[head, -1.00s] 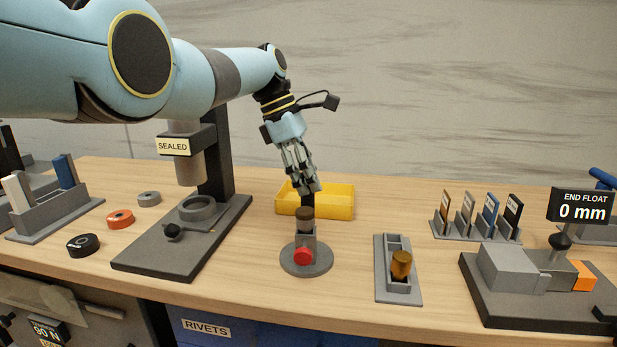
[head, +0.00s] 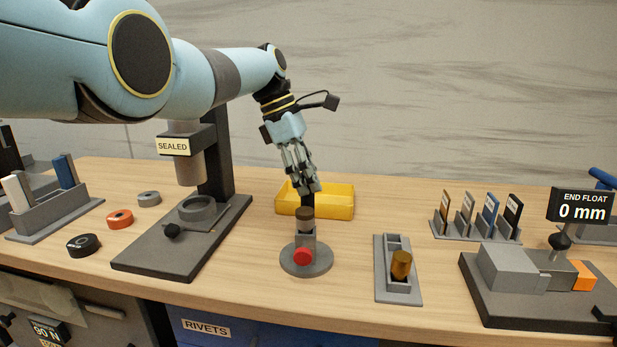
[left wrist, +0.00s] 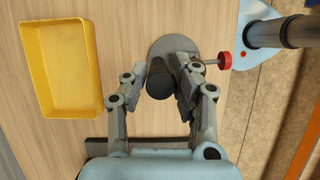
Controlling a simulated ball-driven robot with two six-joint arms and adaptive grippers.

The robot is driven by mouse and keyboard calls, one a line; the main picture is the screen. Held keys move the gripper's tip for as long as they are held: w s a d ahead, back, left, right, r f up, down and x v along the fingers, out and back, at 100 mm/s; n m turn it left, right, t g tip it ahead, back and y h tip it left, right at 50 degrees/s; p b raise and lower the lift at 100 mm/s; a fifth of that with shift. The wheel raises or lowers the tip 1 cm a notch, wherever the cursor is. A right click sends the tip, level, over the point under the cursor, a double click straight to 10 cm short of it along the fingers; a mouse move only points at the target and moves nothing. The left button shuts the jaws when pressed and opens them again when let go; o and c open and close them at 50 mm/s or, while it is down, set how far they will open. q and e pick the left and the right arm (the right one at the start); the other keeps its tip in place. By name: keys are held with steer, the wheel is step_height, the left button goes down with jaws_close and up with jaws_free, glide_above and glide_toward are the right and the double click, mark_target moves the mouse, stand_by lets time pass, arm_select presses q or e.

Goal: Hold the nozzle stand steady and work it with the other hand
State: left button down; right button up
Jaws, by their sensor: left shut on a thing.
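The nozzle stand (head: 306,264) has a round grey base, a grey upright, a red knob (head: 303,256) at its front and a dark brown cylindrical top (head: 304,213). It stands upright on the bench. My left gripper (head: 309,194) reaches down from above and is shut on the dark top. In the left wrist view the fingers (left wrist: 160,80) close around the dark cylinder, with the grey base (left wrist: 192,46) behind and the red knob (left wrist: 225,60) to the right. My right gripper is in neither view.
A yellow tray (head: 340,210) lies behind the stand. A grey holder (head: 412,290) with a brass-coloured cylinder (head: 401,264) is to the right. A press marked SEALED (head: 140,262) and several rings are to the left. The END FLOAT fixture (head: 505,305) is far right. Bench directly beside the stand is clear.

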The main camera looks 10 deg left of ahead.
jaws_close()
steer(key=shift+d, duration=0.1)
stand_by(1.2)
